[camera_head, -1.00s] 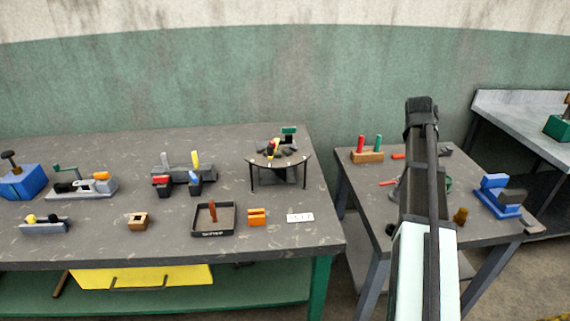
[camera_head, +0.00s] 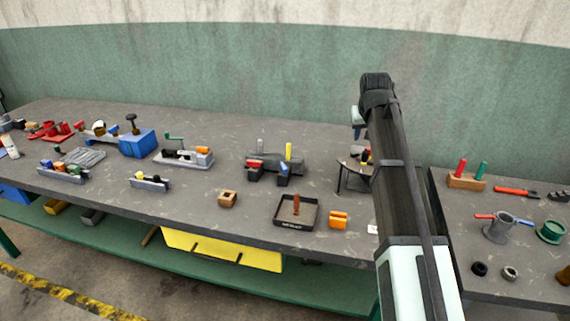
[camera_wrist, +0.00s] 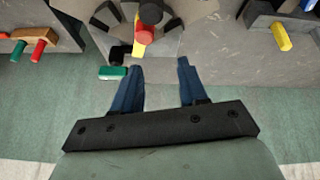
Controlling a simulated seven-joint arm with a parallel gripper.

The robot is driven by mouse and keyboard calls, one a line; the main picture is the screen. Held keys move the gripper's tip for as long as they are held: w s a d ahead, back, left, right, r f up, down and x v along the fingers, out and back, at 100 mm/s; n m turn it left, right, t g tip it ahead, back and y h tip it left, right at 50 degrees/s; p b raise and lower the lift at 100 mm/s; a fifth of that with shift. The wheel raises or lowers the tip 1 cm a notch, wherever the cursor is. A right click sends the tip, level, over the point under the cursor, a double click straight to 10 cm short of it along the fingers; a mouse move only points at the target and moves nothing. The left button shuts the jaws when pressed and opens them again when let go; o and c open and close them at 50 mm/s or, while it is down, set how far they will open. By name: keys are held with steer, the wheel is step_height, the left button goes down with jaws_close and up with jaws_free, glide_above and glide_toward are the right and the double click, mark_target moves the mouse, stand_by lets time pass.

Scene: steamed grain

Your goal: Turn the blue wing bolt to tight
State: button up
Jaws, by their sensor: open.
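A small blue part (camera_head: 283,169), which may be the blue wing bolt, shows on the front of a grey fixture (camera_head: 262,158) in the head view. The fixture also has a red part and an upright yellow handle (camera_head: 289,151). Whether the bolt is tight cannot be told. My gripper (camera_wrist: 160,62) is open and empty, with two blue fingers apart in the wrist view. It is above and beside the round stand (camera_wrist: 185,40), touching nothing visible. In the head view my arm hides most of the gripper and part of the stand, right of the fixture.
The round stand holds red, yellow and black parts (camera_wrist: 144,33); a green block (camera_wrist: 112,73) is near it. A black tray (camera_head: 282,221), an orange block (camera_head: 338,220) and a wooden block (camera_head: 228,198) lie in front of the fixture. A second table (camera_head: 520,270) stands right.

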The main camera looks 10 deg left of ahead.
mark_target(283, 165)
steer(key=s+a+f+n+g+y, duration=0.1)
steer(key=s+a+n, duration=0.15)
steer(key=a, duration=0.85)
steer(key=s+a+f+n+g+y, duration=0.1)
steer(key=s+a, duration=0.3)
steer(key=a, duration=0.8)
steer(key=x, duration=1.3)
steer(key=shift+w+f, duration=0.2)
steer(key=shift+w, duration=0.3)
jaws_close()
